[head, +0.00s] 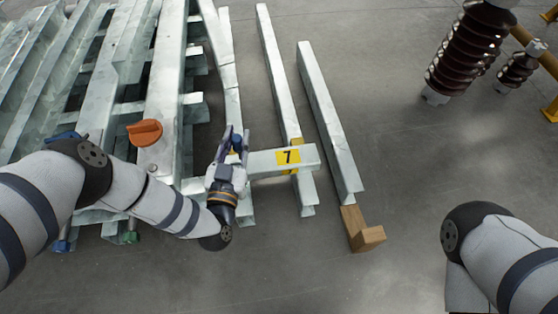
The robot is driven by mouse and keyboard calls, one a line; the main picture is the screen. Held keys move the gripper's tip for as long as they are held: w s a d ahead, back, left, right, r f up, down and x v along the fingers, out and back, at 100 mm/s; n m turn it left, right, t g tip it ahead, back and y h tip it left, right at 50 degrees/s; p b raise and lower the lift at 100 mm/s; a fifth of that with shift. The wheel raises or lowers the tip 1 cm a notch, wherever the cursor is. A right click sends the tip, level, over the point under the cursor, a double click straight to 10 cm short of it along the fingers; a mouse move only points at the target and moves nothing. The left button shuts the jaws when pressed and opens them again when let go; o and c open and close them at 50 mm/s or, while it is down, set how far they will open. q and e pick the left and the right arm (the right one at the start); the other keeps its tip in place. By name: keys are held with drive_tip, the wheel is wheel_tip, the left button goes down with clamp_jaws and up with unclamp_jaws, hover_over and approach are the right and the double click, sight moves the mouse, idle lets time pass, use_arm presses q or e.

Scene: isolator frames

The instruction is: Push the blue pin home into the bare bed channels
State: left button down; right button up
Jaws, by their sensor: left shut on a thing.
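My left gripper (234,140) is shut on the blue pin (237,145), close to the left end of a short galvanized crosspiece with a yellow "7" label (306,157). The fingers hide most of the pin, so I cannot tell how deep it sits. Two long bare galvanized channels, a nearer one (276,70) and one farther right (325,110), lie on the floor. The crosspiece lies across the nearer one. My right forearm shows at the lower right; its gripper is out of view.
A galvanized steel frame (165,80) fills the left side, with an orange knob (145,132) on it. A wooden block (358,232) sits at the right channel's near end. Brown ribbed insulators (468,45) stand at the upper right. Floor between is clear.

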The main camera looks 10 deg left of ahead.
use_arm(q)
drive_tip(key=w+a, duration=0.1)
drive_tip(key=a, duration=0.1)
drive_tip(key=shift+w+a+r+y, duration=0.2)
drive_tip(key=shift+w+a+y, duration=0.15)
drive_tip(key=shift+w+y, duration=0.05)
drive_tip(key=shift+n, duration=0.3)
wheel_tip(320, 180, down, 6)
drive_tip(key=b, duration=0.4)
drive_tip(key=shift+r, duration=0.1)
idle(1.1)
drive_tip(key=shift+f, duration=0.5)
